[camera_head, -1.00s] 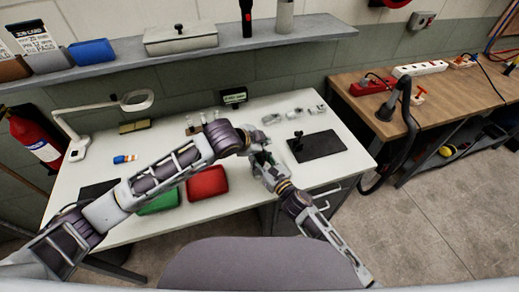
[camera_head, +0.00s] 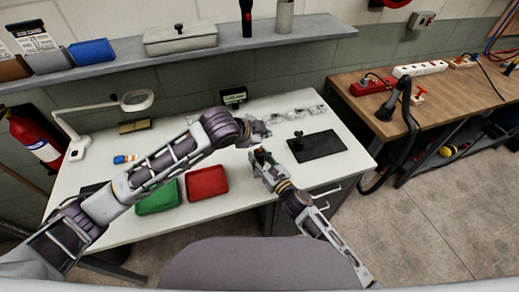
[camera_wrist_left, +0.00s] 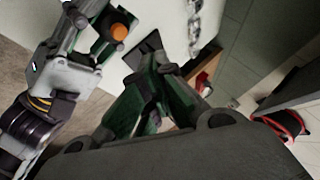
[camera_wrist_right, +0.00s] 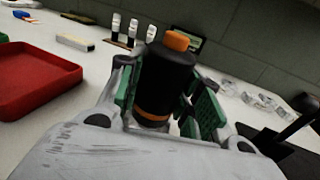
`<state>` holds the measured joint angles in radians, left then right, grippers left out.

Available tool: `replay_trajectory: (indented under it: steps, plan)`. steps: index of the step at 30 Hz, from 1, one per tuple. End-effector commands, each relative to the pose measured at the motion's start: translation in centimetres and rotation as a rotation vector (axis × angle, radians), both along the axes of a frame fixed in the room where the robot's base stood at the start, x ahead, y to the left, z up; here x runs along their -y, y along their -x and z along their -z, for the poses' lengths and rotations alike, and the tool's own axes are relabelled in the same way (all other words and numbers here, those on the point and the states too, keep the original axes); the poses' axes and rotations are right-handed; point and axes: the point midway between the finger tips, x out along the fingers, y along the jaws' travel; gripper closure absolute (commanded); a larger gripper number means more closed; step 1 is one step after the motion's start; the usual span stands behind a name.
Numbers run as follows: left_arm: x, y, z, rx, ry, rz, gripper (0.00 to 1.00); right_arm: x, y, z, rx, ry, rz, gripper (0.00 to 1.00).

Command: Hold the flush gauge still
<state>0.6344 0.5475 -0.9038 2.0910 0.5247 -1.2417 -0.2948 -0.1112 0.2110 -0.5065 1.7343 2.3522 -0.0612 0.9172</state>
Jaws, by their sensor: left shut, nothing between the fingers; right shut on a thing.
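The flush gauge (camera_wrist_right: 165,80) is a black cylinder with an orange top and an orange band near its base. My right gripper (camera_wrist_right: 168,105) is shut on it, green pads on both sides, and holds it roughly upright in the right wrist view. Its orange top also shows in the left wrist view (camera_wrist_left: 119,31). In the head view my right gripper (camera_head: 262,158) is over the table's front middle. My left gripper (camera_head: 266,124) is shut and empty, just beyond the right one; its green fingers meet in the left wrist view (camera_wrist_left: 155,80).
A black pad (camera_head: 318,146) with a knobbed stand lies to the right. A red tray (camera_head: 207,183) and a green tray (camera_head: 158,197) lie at the front left. Clear small parts (camera_head: 300,112) line the back. A magnifier lamp (camera_head: 137,101) stands at the left.

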Motion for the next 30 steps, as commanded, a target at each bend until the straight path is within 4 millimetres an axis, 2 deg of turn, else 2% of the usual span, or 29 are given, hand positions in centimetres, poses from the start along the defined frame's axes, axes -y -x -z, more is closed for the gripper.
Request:
replay_trajectory:
  steps: [9, 28, 29, 30]
  plan:
    - [0.0, 0.0, -1.4, 0.0, 0.0, 0.0, 1.0, 0.0, 0.0, 0.0, 0.0, 0.0, 0.0, 0.99]
    - [0.0, 0.0, -1.5, 0.0, 0.0, 0.0, 1.0, 0.0, 0.0, 0.0, 0.0, 0.0, 0.0, 0.99]
    - [0.0, 0.0, -1.5, 0.0, -0.001, -0.001, 1.0, 0.0, 0.0, 0.0, 0.0, 0.0, 0.0, 0.64]
    - [0.0, 0.0, -1.5, 0.0, -0.001, -0.001, 1.0, 0.0, 0.0, 0.0, 0.0, 0.0, 0.0, 0.59]
